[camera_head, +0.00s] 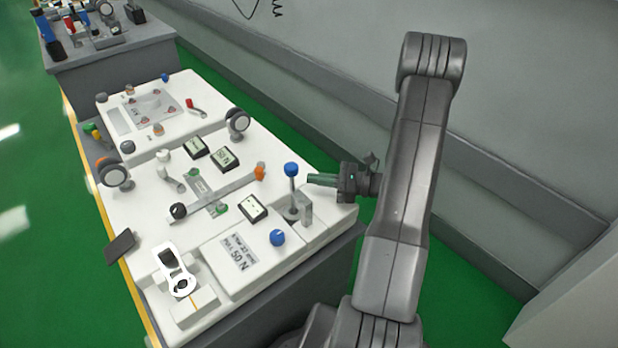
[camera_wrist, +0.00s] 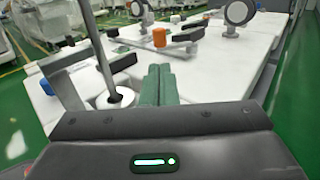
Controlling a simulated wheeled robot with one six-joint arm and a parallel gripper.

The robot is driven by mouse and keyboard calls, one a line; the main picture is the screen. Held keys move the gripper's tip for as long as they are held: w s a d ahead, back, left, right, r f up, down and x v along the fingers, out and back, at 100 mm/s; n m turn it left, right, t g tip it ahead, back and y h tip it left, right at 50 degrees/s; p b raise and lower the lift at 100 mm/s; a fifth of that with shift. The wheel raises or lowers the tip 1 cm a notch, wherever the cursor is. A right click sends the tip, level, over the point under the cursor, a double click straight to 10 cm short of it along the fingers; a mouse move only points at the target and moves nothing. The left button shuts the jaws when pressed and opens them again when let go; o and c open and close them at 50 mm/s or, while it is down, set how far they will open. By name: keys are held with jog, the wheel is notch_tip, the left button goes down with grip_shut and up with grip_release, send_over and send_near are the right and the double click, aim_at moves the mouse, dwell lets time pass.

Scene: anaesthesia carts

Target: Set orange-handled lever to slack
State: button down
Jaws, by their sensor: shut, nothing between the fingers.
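The orange handle (camera_head: 260,171) stands upright at the right end of a flat grey bar (camera_head: 230,187) on the white cart top. In the wrist view the orange handle (camera_wrist: 159,37) shows beyond my fingertips, a little above them in the picture. My gripper (camera_head: 309,179) has green fingers, shut with nothing between them. It is at the right edge of the cart, just right of a blue-knobbed post (camera_head: 291,170), and apart from the orange handle. In the wrist view my gripper (camera_wrist: 159,72) points toward the handle. Any slack marking is too small to read.
The blue-knobbed post stands between my gripper and the orange handle in the head view; its rod (camera_wrist: 102,62) is close left of my fingers. A black-framed display (camera_head: 253,208), a blue knob (camera_head: 277,237) and a black wheel (camera_head: 237,121) are nearby. A wall runs along the right.

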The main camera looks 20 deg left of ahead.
aim_at(262, 175)
jog(key=b+x, duration=0.1)
jog(key=x, duration=1)
jog(key=shift+a, duration=0.35)
jog(key=shift+s, duration=0.15)
jog(key=shift+s+a, duration=0.35)
jog(key=shift+s, duration=0.05)
jog(key=v, duration=0.4)
jog(key=s+v, duration=0.1)
jog(key=v, duration=0.4)
jog(key=p+v, duration=0.1)
jog(key=v, duration=0.4)
jog(key=shift+s+d, duration=0.2)
jog(key=shift+s, duration=0.2)
jog(key=shift+w, duration=0.1)
